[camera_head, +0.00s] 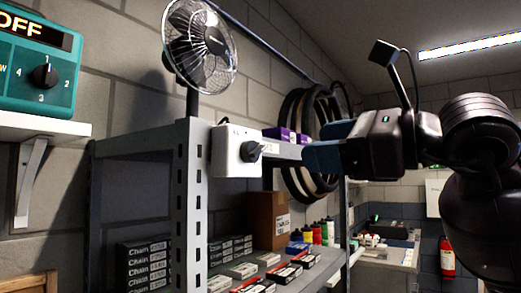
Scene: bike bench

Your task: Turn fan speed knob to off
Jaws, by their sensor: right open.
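A teal control box (30,60) stands on a white wall shelf at the far left. It has a black dial (45,75) with numbers around it and a display that reads "OFF". A fan (200,45) with a wire cage stands on the grey metal rack. A white box (228,163) with a dark knob (251,151) is on the rack's front, below the fan. The knob's handle points to the right; its markings are too small to read. My right gripper (318,145), with blue fingers, is open and empty, to the right of this knob. My left gripper is out of view.
The grey rack (188,210) holds several small boxes, a cardboard box (268,219) and bottles. Purple boxes (285,134) sit on its top, behind my fingers. Tyres (296,180) hang on the wall. The white shelf (40,126) juts out at left.

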